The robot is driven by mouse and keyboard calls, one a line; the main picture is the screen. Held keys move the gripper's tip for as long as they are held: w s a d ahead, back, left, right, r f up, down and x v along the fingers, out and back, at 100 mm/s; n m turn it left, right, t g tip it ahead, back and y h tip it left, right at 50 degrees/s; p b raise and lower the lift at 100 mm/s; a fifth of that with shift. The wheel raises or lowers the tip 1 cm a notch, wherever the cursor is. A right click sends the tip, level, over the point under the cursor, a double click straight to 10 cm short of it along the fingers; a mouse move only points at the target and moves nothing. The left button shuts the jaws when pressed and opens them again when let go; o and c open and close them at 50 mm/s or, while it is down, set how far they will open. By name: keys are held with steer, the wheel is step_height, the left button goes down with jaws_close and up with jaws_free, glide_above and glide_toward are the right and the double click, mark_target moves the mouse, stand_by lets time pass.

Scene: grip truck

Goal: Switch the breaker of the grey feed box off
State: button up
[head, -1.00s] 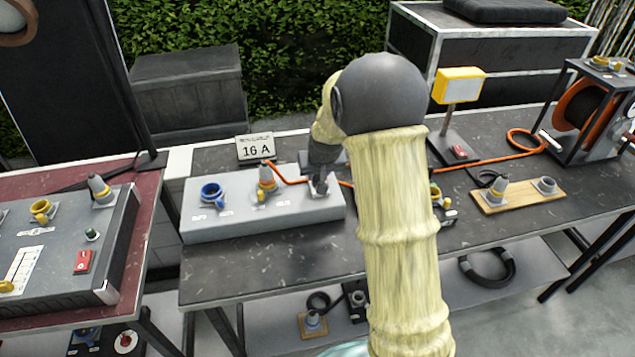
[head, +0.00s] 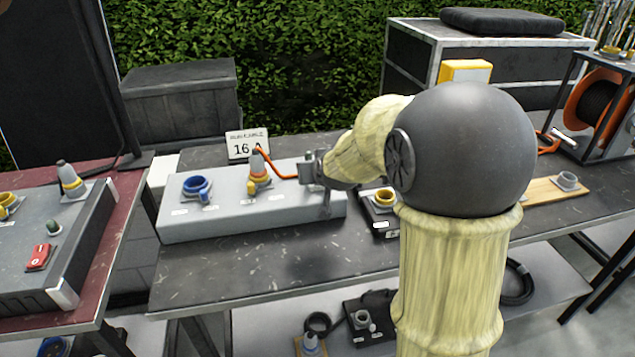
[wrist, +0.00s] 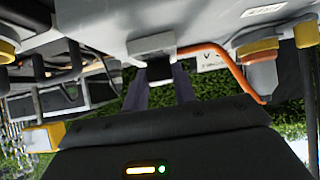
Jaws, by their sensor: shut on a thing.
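The light grey feed box (head: 240,222) lies on the dark table, with a blue socket (head: 195,186) at its left and a plug (head: 259,170) with an orange cable near its middle. In the wrist view, which is upside down, my gripper (wrist: 160,80) is shut at a small grey housing, the breaker (wrist: 150,44), on the box.
A sign reading 16 A (head: 246,146) stands behind the box. A dark box with a yellow socket (head: 384,196) is just right of it. A red-topped table at left holds another grey box with a red switch (head: 39,257). The table front is clear.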

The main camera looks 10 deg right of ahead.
steer(key=shift+s+f+t+b, duration=0.1)
steer(key=shift+t+b, duration=0.2)
steer(key=shift+b, duration=0.2)
steer(key=o, duration=1)
steer(key=p+v, duration=0.3)
steer(key=v, duration=1.4)
steer(key=shift+s, duration=0.25)
steer(key=shift+w, duration=0.1)
